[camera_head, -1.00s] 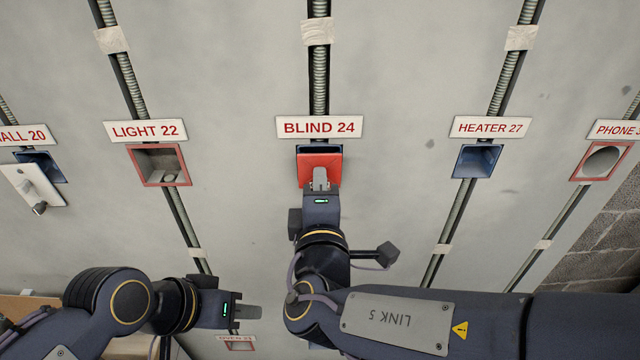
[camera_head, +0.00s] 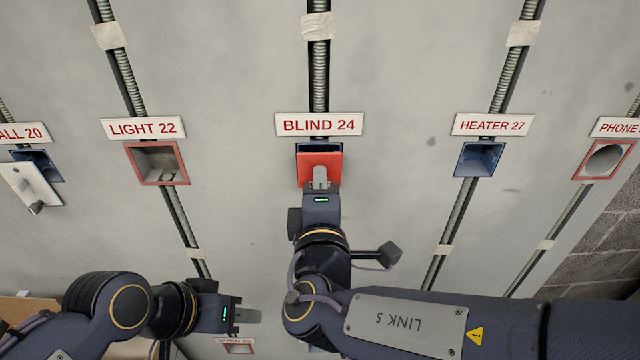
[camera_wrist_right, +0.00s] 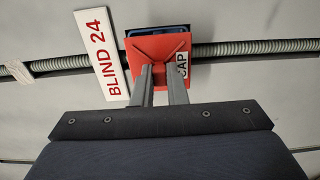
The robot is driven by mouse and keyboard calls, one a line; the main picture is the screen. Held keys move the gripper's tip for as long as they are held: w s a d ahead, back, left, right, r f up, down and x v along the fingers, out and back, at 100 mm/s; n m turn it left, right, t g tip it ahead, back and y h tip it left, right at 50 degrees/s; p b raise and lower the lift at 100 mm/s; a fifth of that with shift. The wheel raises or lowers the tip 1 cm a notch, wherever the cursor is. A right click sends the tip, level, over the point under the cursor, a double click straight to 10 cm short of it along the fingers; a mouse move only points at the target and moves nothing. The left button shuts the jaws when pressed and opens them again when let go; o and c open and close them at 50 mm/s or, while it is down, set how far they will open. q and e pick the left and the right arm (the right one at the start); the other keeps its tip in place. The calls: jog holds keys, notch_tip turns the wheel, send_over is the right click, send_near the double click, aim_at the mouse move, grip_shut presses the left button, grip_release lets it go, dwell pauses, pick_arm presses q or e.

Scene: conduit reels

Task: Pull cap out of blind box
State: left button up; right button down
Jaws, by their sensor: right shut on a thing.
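The red cap (camera_head: 320,166) is at the blue blind box (camera_head: 320,147) under the "BLIND 24" label (camera_head: 320,124). My right gripper (camera_head: 320,178) is shut on the cap. In the right wrist view the cap (camera_wrist_right: 172,46) shows a raised X and a "CAP" tag, with the right gripper's fingers (camera_wrist_right: 160,72) on its middle. The box's dark opening (camera_wrist_right: 157,30) shows along one edge of the cap, which sits tilted at the box's front; whether its far edge still touches the box is hidden. My left gripper (camera_head: 250,316) hangs low on the left, away from the cap; its finger gap is unclear.
Other wall boxes stand to both sides: the light box (camera_head: 157,163) with a red rim, the blue heater box (camera_head: 480,159) and the phone box (camera_head: 604,160). A white plate (camera_head: 30,187) hangs at the far left. Conduits run up the wall; bare wall lies between.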

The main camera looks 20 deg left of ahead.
jog(key=shift+b+v, duration=0.75)
jog(key=shift+v, duration=1.75)
